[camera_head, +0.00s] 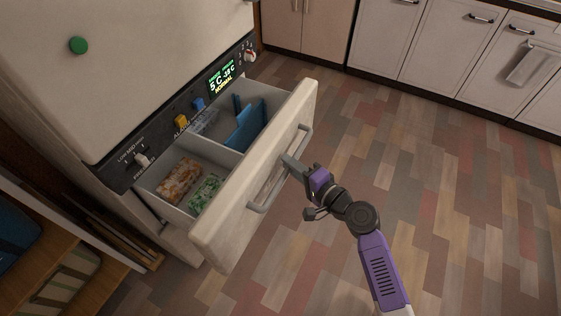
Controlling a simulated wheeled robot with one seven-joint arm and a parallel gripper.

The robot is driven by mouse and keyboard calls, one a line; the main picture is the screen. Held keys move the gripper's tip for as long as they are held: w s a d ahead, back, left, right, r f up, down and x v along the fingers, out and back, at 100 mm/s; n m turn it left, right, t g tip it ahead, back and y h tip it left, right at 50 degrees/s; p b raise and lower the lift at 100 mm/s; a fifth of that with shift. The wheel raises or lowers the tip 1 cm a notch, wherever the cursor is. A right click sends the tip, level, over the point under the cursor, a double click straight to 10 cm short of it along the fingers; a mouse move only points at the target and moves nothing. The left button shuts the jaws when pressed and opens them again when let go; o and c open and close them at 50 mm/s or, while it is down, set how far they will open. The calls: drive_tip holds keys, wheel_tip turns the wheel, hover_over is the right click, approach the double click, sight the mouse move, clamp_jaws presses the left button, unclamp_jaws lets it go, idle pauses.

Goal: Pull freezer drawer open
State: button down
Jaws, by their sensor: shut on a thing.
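The freezer drawer (255,183) is pulled well out from the fridge-freezer, below its dark control panel. Its inside shows a divider, with food packs (181,178) in the near-left compartment and blue items (245,126) in the far-right compartment. A grey bar handle (265,197) runs along the drawer's front. My gripper (291,163) is at the middle of the handle, reaching from the right, and is shut on it. The fingertips are small in the view, so the exact contact is hard to see.
The control panel (180,122) has a lit display and coloured knobs. Open wooden floor (420,170) lies in front and to the right of the drawer. White cabinets (450,50) line the back. A wooden shelf (65,285) stands close at the lower left.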

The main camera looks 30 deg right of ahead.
drive_tip(key=s+d+b, duration=0.2)
drive_tip(key=s+d, duration=0.5)
drive_tip(key=s, duration=0.4)
drive_tip(key=shift+d, duration=0.4)
drive_tip(key=c, duration=1.4)
unclamp_jaws()
drive_tip(key=shift+w, duration=0.1)
drive_tip(key=shift+o, duration=0.2)
drive_tip(key=v, duration=0.7)
drive_tip(key=shift+s, duration=0.4)
drive_tip(key=shift+d, duration=0.1)
